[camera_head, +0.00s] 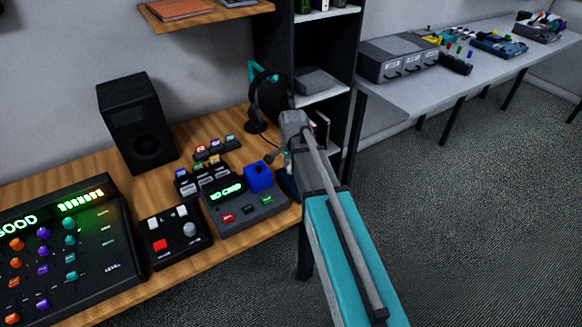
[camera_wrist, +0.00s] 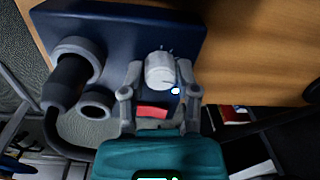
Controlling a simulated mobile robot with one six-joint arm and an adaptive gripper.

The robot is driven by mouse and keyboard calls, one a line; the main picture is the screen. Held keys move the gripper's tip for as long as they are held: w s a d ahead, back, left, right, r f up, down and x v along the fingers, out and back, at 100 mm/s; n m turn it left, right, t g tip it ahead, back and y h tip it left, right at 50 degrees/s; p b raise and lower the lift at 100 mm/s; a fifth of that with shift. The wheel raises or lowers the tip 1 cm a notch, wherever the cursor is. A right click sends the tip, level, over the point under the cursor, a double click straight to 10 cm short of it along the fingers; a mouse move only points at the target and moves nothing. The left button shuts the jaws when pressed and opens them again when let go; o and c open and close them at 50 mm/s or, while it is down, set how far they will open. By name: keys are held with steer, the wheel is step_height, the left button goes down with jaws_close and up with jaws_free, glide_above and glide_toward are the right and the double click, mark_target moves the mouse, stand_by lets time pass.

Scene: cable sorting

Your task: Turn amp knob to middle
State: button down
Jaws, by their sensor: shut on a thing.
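The amp (camera_wrist: 120,22) is a dark blue box in the wrist view, with a pale grey knob (camera_wrist: 159,70) on its face. My gripper (camera_wrist: 159,78) has one finger on each side of the knob and is shut on it. A small bright white spot shows at the knob's lower right edge. A red switch (camera_wrist: 152,111) lies just below the knob, between the fingers. In the head view my gripper (camera_head: 284,158) is at the desk's right end, and the amp (camera_head: 288,184) is mostly hidden behind my arm.
Two grey sockets are on the amp, one with a black plug (camera_wrist: 70,80). On the wooden desk (camera_head: 190,262) stand a speaker (camera_head: 138,125), a mixer (camera_head: 100,270), a headphone stand (camera_head: 254,115) and a device with a blue cube (camera_head: 258,177). A black shelf (camera_head: 275,45) stands close behind my gripper.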

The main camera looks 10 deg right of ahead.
steer(key=shift+n, duration=1.4)
steer(key=shift+c, duration=1.8)
jaws_free()
steer(key=shift+m, duration=0.4)
